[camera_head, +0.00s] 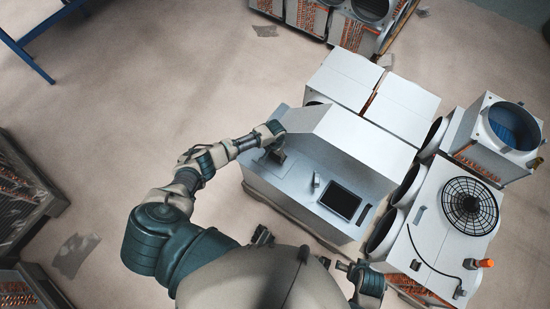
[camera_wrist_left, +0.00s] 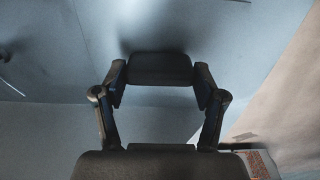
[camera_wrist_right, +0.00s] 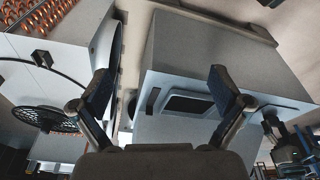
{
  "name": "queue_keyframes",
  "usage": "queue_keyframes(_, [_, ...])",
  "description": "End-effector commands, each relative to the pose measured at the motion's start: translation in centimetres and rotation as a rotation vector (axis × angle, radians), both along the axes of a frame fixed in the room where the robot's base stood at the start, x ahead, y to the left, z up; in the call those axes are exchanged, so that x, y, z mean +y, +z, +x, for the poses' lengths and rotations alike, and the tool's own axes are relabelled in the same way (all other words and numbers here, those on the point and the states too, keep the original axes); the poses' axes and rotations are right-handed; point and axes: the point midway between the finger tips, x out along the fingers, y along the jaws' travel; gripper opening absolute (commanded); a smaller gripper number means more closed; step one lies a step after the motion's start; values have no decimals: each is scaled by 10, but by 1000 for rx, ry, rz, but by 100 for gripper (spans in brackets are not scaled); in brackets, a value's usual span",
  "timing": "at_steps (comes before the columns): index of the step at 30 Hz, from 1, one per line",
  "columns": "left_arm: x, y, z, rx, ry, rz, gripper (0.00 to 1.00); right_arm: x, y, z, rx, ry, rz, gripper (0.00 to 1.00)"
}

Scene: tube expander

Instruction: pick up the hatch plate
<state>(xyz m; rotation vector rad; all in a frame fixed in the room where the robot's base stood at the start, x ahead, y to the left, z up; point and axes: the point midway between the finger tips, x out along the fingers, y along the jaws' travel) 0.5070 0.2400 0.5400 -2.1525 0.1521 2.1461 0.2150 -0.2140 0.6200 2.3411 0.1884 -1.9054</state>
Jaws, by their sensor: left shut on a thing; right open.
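The pale grey machine (camera_head: 330,190) stands right of my left arm, with a sloped top panel (camera_head: 318,118) at its back. I cannot tell for sure which panel is the hatch plate.
A dark tablet-like screen (camera_head: 341,200) and a small upright piece (camera_head: 316,181) sit on the machine's front. White boxes (camera_head: 345,75) stand behind it. A unit with a round black fan grille (camera_head: 470,206) stands close on the right.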

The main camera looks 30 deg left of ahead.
Motion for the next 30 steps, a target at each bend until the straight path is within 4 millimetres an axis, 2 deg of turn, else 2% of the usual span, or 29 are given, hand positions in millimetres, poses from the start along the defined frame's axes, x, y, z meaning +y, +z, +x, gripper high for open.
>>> queue_keyframes(6, [2,-2,-2,6,1,10,22,1,0,0,0,-1,2,100])
queue_keyframes(11, [1,4,-3,7,1,12,22,2,-1,2,-7,-1,6,100])
queue_keyframes(18, [1,38,-1,0,2,8,22,2,-39,2,10,5,0,100])
queue_keyframes(23, [-10,41,-35,4,-2,7,22,3,-73,-1,20,9,0,100])
queue_keyframes(30, [-32,47,-98,3,-3,6,22,1,-124,-17,37,14,-2,100])
